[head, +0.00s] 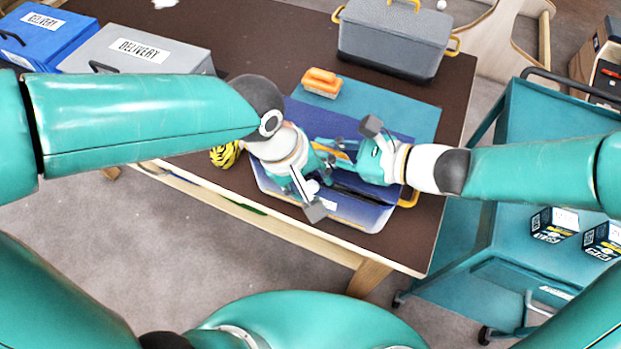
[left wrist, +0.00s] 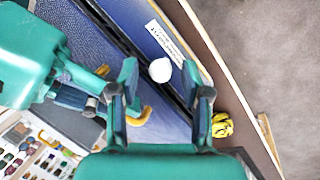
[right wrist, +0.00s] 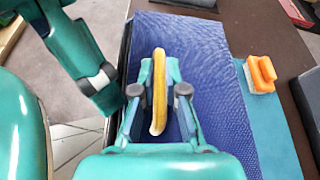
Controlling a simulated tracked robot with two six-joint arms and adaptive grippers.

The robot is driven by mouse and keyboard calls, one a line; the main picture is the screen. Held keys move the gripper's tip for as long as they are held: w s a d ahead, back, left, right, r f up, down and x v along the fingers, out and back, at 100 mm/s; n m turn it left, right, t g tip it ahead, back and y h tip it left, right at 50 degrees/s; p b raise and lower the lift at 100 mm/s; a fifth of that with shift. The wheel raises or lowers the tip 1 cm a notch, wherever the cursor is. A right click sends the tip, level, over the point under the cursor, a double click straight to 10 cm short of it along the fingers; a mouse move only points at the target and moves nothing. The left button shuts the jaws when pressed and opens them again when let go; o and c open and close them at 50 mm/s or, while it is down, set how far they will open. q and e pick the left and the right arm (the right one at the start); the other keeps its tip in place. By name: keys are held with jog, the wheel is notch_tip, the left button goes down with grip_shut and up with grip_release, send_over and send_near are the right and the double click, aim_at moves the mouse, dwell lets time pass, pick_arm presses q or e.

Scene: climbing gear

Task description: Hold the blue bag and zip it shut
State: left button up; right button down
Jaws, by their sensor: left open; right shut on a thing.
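The blue bag (head: 352,210) lies on the table with a dark zip line (left wrist: 130,45) along its top. A small white zip pull (left wrist: 160,70) lies on that line. My left gripper (left wrist: 160,76) is open, its fingers on either side of the pull in the left wrist view; contact cannot be told. My right gripper (right wrist: 160,70) is shut on a yellow strap handle (right wrist: 159,95) standing up from the bag. Another yellow handle (head: 408,199) shows at the bag's right end in the head view. My arms hide much of the bag's middle there.
An orange brush (head: 321,82) stands on the teal mat (head: 400,112) behind the bag. A grey case (head: 392,45) is at the back. Yellow-black rope (head: 224,155) lies left of the bag. Delivery boxes (head: 135,52) are at left, a teal cart (head: 560,120) at right.

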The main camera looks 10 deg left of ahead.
pick_arm(q)
jog(key=shift+f, duration=0.2)
jog(key=shift+c, duration=0.2)
grip_shut()
jog(key=w+a, duration=0.3)
jog(key=a, duration=0.7)
jog(key=shift+o, duration=0.2)
grip_release()
jog(key=shift+r, duration=0.2)
